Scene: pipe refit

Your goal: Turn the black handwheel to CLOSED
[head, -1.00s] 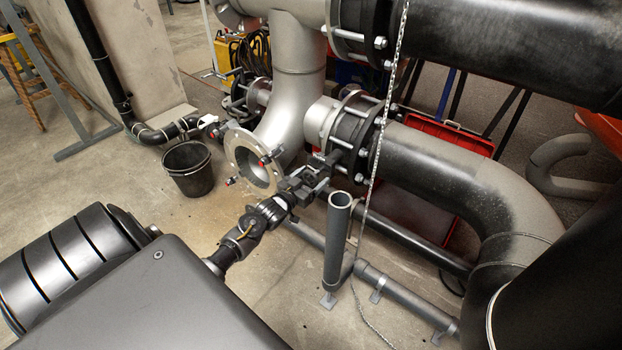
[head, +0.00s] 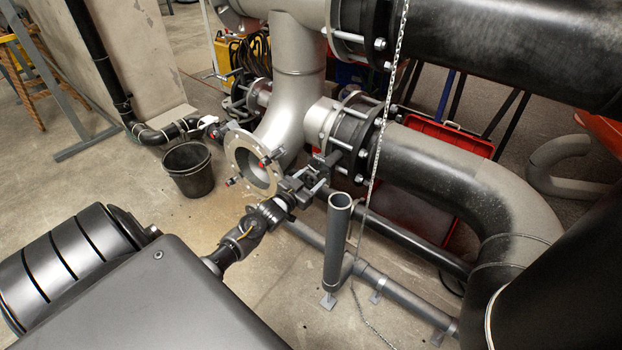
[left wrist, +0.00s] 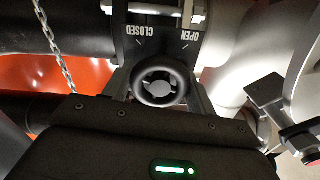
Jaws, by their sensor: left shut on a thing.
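The black handwheel (left wrist: 160,86) shows in the left wrist view, a round dark wheel with a spoked hub. A plate behind it (left wrist: 162,38) carries CLOSED at left and OPEN at right, each with a short tick. No clear pointer shows on the wheel. My left gripper (left wrist: 160,88) is shut on the handwheel, with a finger on either side of it. In the head view my left gripper (head: 308,186) is at the valve below the grey pipe elbow, and the wheel is hidden there. My right gripper is not in view.
An open flange ring (head: 238,150) with red-tipped bolts stands close left of the gripper. A chain (head: 377,150) hangs to the right. An upright grey pipe stub (head: 337,240) stands in front. A black bucket (head: 188,170) sits on the floor at left.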

